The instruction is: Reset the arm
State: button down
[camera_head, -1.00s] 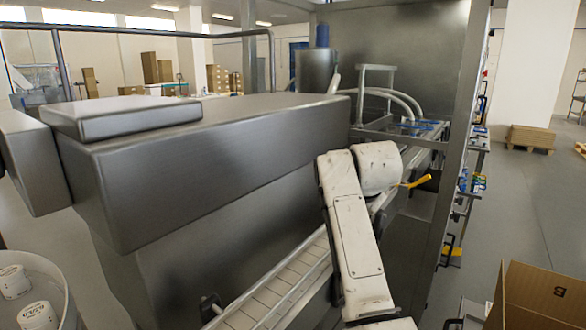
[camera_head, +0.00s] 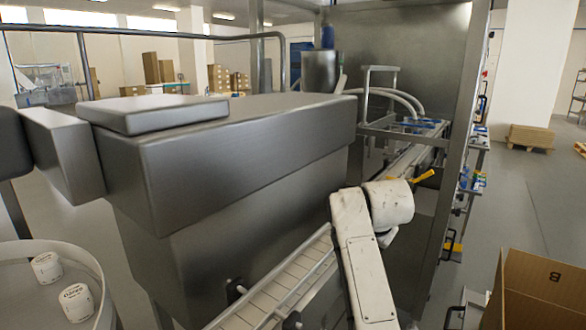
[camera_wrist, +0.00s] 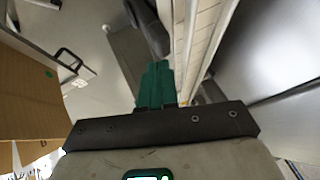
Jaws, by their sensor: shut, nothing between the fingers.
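My white, scuffed arm rises at the bottom middle of the head view, beside the conveyor (camera_head: 268,300), with its upper joint bent over. My gripper is hidden in the head view. In the wrist view the green fingers of my gripper (camera_wrist: 156,88) are together, with nothing between them. They point over the floor beside the pale conveyor strip (camera_wrist: 204,40).
A large steel machine (camera_head: 225,160) stands left of my arm. An open cardboard box (camera_head: 545,290) is at the lower right. A round table (camera_head: 50,252) with white cups (camera_head: 76,301) is at the lower left. Grey floor (camera_head: 535,210) is free at right.

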jog(key=s+d+f+n+g+p, duration=0.15)
jog(key=s+d+f, duration=0.25)
jog(key=s+f, duration=0.65)
jog(key=s+d+f+n+g, duration=0.2)
jog(key=s+d+f, duration=0.3)
jog(key=s+f, duration=0.6)
jog(key=s+d+f+n+g+p, duration=0.1)
jog(key=s+n, duration=0.1)
jog(key=s, duration=1.3)
jog(key=s+d+f+n+g+p, duration=0.1)
jog(key=s+f+n+g, duration=0.1)
jog(key=s, duration=1.4)
jog(key=shift+s, duration=0.2)
